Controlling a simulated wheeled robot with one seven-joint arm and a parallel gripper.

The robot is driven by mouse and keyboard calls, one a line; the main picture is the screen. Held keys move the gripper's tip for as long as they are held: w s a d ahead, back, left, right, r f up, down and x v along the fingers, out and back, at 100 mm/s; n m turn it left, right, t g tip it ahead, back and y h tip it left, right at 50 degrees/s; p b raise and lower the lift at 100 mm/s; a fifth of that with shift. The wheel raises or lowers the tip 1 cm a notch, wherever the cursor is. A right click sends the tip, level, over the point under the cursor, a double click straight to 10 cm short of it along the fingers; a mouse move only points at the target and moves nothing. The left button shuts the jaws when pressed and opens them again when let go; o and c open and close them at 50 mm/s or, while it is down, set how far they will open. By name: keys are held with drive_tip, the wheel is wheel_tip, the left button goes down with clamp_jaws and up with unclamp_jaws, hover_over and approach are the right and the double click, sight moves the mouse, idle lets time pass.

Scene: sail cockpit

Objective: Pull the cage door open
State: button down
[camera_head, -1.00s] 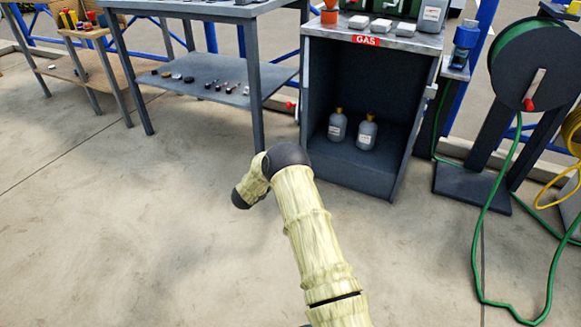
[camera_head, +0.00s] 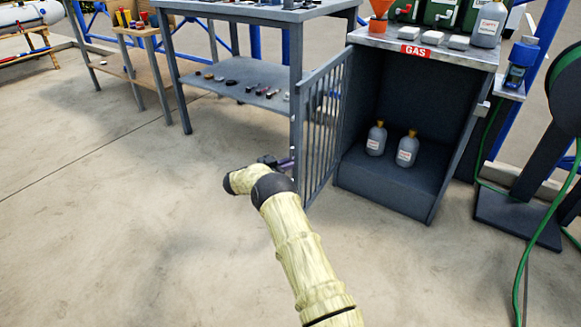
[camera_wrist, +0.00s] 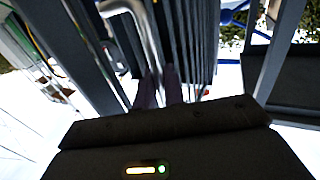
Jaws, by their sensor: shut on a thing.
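The grey barred cage door (camera_head: 322,130) stands swung out at the left side of the gas cabinet (camera_head: 455,150), so the cabinet front is open. My gripper (camera_head: 288,163) is at the door's free edge, low down, partly hidden behind my wrist. In the wrist view, the purple fingers of my gripper (camera_wrist: 160,90) are close together at the lower end of a silver bent handle (camera_wrist: 143,35), shut on it. The door's bars (camera_wrist: 190,35) show just behind. The exact grip contact is dark and hard to see.
Two grey bottles (camera_head: 407,148) stand inside the cabinet. A grey table (camera_head: 235,12) with small items on its lower shelf stands left of the door, close behind it. A hose reel stand (camera_head: 520,215) is at the right. The floor at left and front is clear.

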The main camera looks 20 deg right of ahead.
drive_tip(key=shift+w+a+m+g+b, duration=0.2)
drive_tip(key=shift+w+g, duration=0.15)
drive_tip(key=shift+w, duration=0.15)
drive_tip(key=shift+w+a+m+g+b, duration=0.1)
drive_tip(key=shift+w+m+g+b, duration=0.1)
drive_tip(key=shift+w+g, duration=0.25)
drive_tip(key=shift+w+r, duration=0.1)
drive_tip(key=c, duration=1.6)
unclamp_jaws()
drive_tip(key=shift+d, duration=0.1)
drive_tip(key=a, duration=0.6)
drive_tip(key=s+a+p, duration=0.1)
drive_tip(key=a, duration=1)
drive_tip(key=shift+s+a+p, duration=0.35)
drive_tip(key=shift+s, duration=0.05)
